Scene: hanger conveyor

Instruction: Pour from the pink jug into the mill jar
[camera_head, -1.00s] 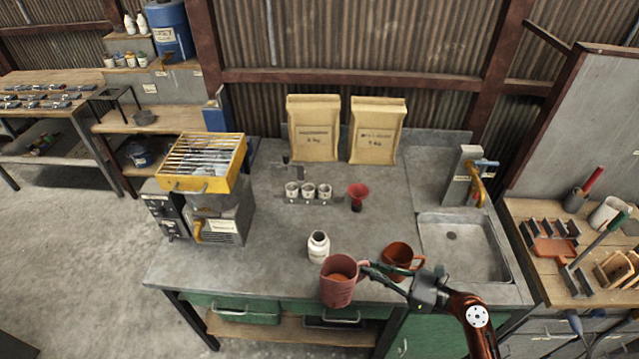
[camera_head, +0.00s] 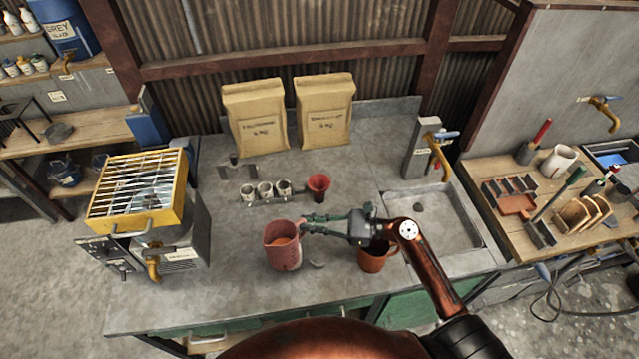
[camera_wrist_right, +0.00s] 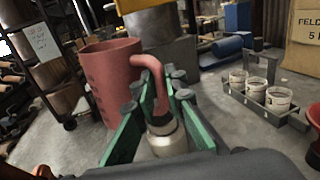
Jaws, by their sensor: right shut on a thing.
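The pink jug (camera_head: 283,248) is over the counter, roughly upright, with orange liquid inside. My right gripper (camera_head: 306,223) is shut on its handle from the right. The wrist view shows the handle (camera_wrist_right: 157,82) between the green fingers (camera_wrist_right: 148,118), with the jug body (camera_wrist_right: 108,85) beyond. In the wrist view the jar (camera_wrist_right: 166,138) shows partly below the fingers. Its mouth is hidden. My left gripper is out of view.
A brown-orange mug (camera_head: 375,260) stands under my right wrist. A red funnel-like cup (camera_head: 318,186) and a rack of small white cups (camera_head: 265,192) stand behind. A yellow grill unit (camera_head: 137,190) is at left, a sink (camera_head: 432,222) at right. The front-left counter is clear.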

